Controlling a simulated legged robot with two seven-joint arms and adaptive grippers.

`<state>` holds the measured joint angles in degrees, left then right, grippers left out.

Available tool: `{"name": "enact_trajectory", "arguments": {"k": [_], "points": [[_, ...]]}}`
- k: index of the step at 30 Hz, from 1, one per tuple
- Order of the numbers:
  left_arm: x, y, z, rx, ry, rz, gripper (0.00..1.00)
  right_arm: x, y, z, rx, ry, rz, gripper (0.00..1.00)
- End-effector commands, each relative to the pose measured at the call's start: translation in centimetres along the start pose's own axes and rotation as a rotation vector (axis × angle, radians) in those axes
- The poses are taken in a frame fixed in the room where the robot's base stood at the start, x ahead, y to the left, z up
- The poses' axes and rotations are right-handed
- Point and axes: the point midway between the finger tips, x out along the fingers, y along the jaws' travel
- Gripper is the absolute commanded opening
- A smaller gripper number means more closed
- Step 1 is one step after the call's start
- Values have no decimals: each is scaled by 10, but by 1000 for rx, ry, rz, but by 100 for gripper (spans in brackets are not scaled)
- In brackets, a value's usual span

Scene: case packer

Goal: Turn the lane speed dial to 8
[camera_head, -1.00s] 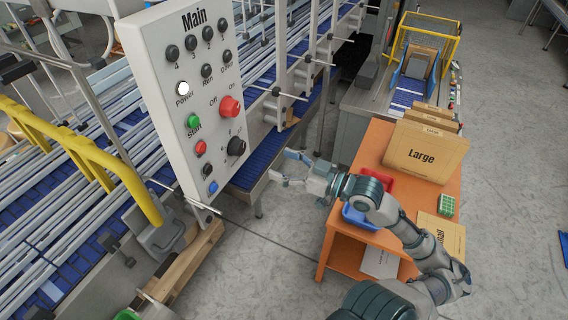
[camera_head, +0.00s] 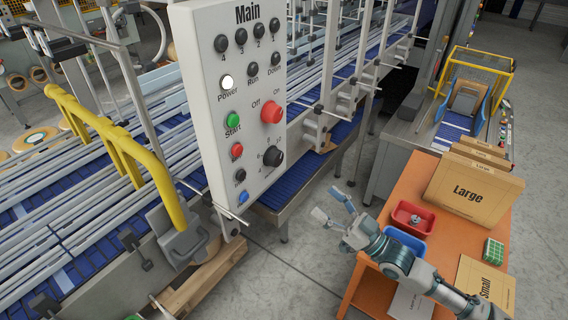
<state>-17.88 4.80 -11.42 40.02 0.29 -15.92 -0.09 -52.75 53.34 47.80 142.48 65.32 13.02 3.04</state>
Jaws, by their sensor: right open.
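The dial (camera_head: 273,157) is a black round knob at the lower right of the white "Main" control panel (camera_head: 212,110), with small numbers around it. Its pointer is too small to read for certain. My right gripper (camera_head: 328,204) is open and empty, right of and below the dial in the picture, apart from the panel. Its fingers point up and left toward the panel. My left gripper is not in view.
Near the dial are a red knob (camera_head: 271,112), a green Start button (camera_head: 233,120) and a blue button (camera_head: 243,197). A yellow rail (camera_head: 115,150) stands left. An orange table (camera_head: 415,175) with cartons (camera_head: 472,192) and red (camera_head: 412,220) and blue (camera_head: 404,243) bins stands right.

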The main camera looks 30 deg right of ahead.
Motion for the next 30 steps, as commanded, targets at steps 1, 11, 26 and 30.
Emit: {"name": "enact_trajectory", "arguments": {"k": [1,11,26,30], "points": [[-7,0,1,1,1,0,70,7,1,-5,1,7,3,72],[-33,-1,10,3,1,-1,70,46,2,-6,1,6,5,72],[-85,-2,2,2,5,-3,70,121,1,-5,3,4,1,72],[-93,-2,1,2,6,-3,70,136,1,-2,2,2,3,72]]}}
